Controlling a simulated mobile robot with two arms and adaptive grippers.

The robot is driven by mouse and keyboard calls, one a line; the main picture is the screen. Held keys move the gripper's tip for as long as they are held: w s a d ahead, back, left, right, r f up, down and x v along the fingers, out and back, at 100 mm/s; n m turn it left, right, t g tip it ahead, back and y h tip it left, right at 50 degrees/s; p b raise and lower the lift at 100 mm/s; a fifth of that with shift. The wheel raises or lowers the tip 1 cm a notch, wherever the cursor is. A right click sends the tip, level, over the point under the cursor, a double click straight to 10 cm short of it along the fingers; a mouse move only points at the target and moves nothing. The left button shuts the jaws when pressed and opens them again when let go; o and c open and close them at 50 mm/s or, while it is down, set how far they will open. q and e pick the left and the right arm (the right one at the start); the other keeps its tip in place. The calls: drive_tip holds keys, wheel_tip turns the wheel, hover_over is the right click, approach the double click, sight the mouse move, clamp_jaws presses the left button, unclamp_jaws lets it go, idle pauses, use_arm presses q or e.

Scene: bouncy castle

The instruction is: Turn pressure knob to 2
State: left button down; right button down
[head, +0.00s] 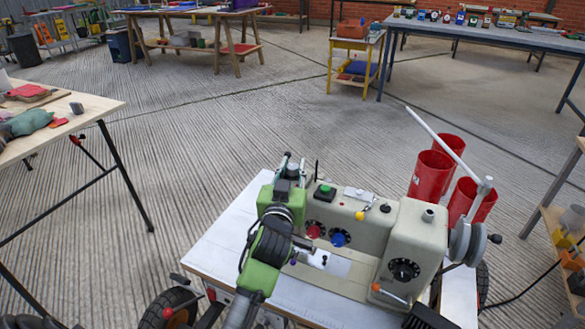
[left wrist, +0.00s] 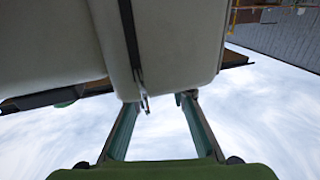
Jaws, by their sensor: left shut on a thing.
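A cream machine (head: 365,225) stands on a white-topped cart. A black dial with white marks (head: 403,270) faces me on its right block, and a red knob (head: 314,231) and a blue knob (head: 339,238) sit side by side near its middle. Which one is the pressure knob I cannot read. My left gripper (head: 293,165) is at the machine's left end, away from these knobs, shut on a dark knob-like part mostly hidden by the fingers. In the left wrist view, the fingertips (left wrist: 163,99) meet the lower edge of the cream body (left wrist: 175,45). My right gripper is not in view.
Red cylinders (head: 431,175) stand at the cart's back right, beside a slanting metal rod (head: 436,133). A wooden table (head: 75,105) stands at left. The floor behind the cart is clear.

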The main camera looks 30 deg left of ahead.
use_arm(q)
drive_tip(key=shift+r, duration=0.1)
drive_tip(key=c, duration=1.8)
unclamp_jaws()
drive_tip(key=shift+o, duration=0.2)
drive_tip(key=shift+s+d, duration=0.15)
drive_tip(key=shift+s, duration=0.25)
drive_tip(key=v, duration=1.1)
